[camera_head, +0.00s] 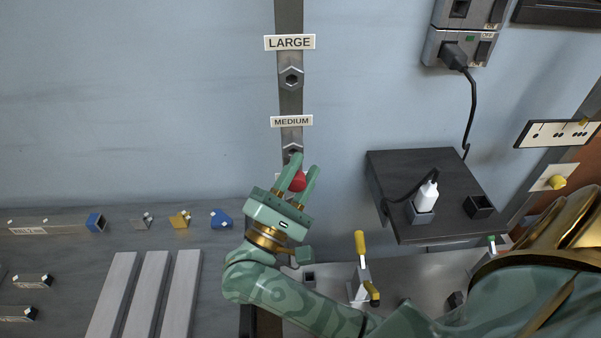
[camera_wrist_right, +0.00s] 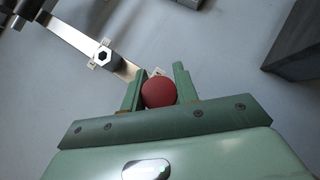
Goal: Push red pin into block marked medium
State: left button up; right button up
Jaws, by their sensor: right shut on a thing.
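The red pin (camera_head: 298,181) is between the fingers of my right gripper (camera_head: 304,175), which is shut on it. In the right wrist view the pin's round red end (camera_wrist_right: 158,92) shows between the green fingers of the gripper (camera_wrist_right: 157,88). The block marked medium (camera_head: 292,151) is on the vertical metal strip, under the MEDIUM label (camera_head: 292,121). It has a hexagonal hole, and the fingertips are just below it in the head view, apart from it in the picture. The pin's far end is hidden. My left gripper is not in view.
The block marked large (camera_head: 291,78) is higher on the strip. A dark shelf (camera_head: 425,170) with a white plug (camera_head: 426,195) juts out at right. Several coloured parts, among them a blue one (camera_head: 221,218), are on the grey bench at left. The wall around the strip is clear.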

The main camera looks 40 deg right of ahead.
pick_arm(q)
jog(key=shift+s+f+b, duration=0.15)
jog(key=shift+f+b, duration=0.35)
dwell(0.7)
